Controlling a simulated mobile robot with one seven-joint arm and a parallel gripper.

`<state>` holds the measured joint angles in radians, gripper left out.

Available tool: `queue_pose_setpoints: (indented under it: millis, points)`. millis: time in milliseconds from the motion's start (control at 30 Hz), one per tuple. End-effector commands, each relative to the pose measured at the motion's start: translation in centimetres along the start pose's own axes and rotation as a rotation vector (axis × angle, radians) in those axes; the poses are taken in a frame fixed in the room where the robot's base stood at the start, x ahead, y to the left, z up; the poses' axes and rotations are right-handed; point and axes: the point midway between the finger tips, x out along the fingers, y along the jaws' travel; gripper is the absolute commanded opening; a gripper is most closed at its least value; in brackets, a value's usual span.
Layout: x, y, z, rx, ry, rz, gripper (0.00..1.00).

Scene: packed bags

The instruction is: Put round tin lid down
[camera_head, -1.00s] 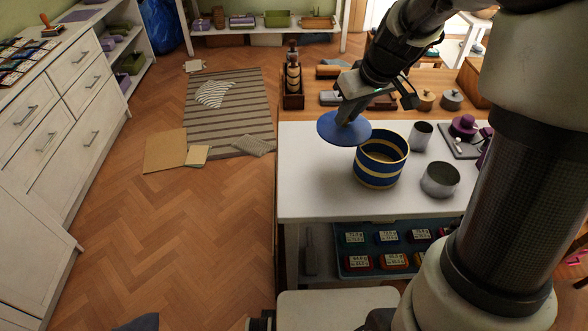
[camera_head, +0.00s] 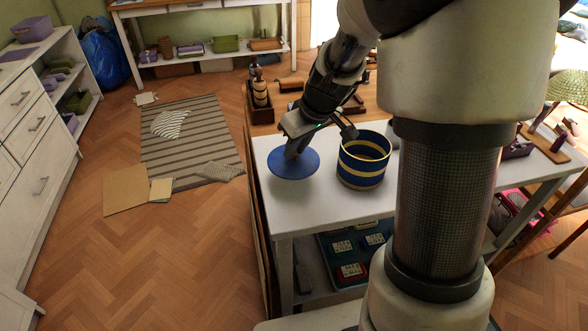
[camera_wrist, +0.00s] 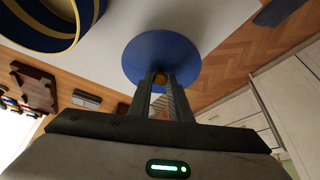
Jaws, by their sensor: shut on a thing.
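The round tin lid (camera_head: 283,166) is a flat blue disc. My gripper (camera_head: 294,154) is shut on it from above, at the left end of the white table (camera_head: 285,213). In the wrist view, the lid (camera_wrist: 165,52) lies beyond my fingers (camera_wrist: 166,82), which hold a small yellowish knob at its middle. The lid looks level and close to the table top; I cannot tell whether it touches. The blue tin with yellow bands (camera_head: 362,165) stands open to the right of the lid, apart from it. Part of the tin (camera_wrist: 42,44) shows in the wrist view's upper left.
A wooden surface with a bottle in a dark box (camera_head: 260,98) adjoins behind the white table. The table's left edge is near the lid. Clear white top lies in front of the lid. A lower shelf holds a tray of labelled boxes (camera_head: 350,272).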

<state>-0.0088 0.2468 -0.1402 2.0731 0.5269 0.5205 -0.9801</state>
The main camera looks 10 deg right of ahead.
Motion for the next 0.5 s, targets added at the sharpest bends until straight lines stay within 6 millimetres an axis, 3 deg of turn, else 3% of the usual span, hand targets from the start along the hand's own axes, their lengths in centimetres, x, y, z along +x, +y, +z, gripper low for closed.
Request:
queue_pose_setpoints:
  millis: [300,500]
  points:
    - [4.5,0.0,2.1,0.001,-0.001,-0.001,0.00]
    - [4.9,0.0,2.2,0.000,0.001,0.001,0.00]
